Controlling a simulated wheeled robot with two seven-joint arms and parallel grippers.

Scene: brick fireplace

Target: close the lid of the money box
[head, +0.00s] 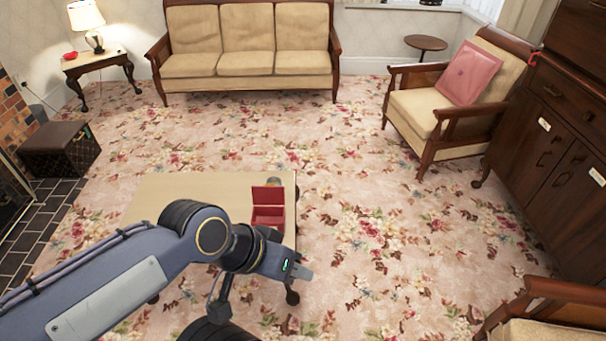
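The red money box (268,214) stands on the right part of a low pale table. Its lid (267,195) is up, tilted open at the back. My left gripper (302,273) is in front of the box and a little to its right, near the table's front right corner, apart from the box. Its fingers are small and seen from the side, so I cannot tell whether they are open. My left arm covers the front left of the table. My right gripper is not in view.
The low table (170,187) has a bare top at left. A small round item (273,182) stands behind the box. A sofa (248,50), an armchair (450,95) and a dark cabinet (550,140) stand farther off. Open carpet lies right of the table.

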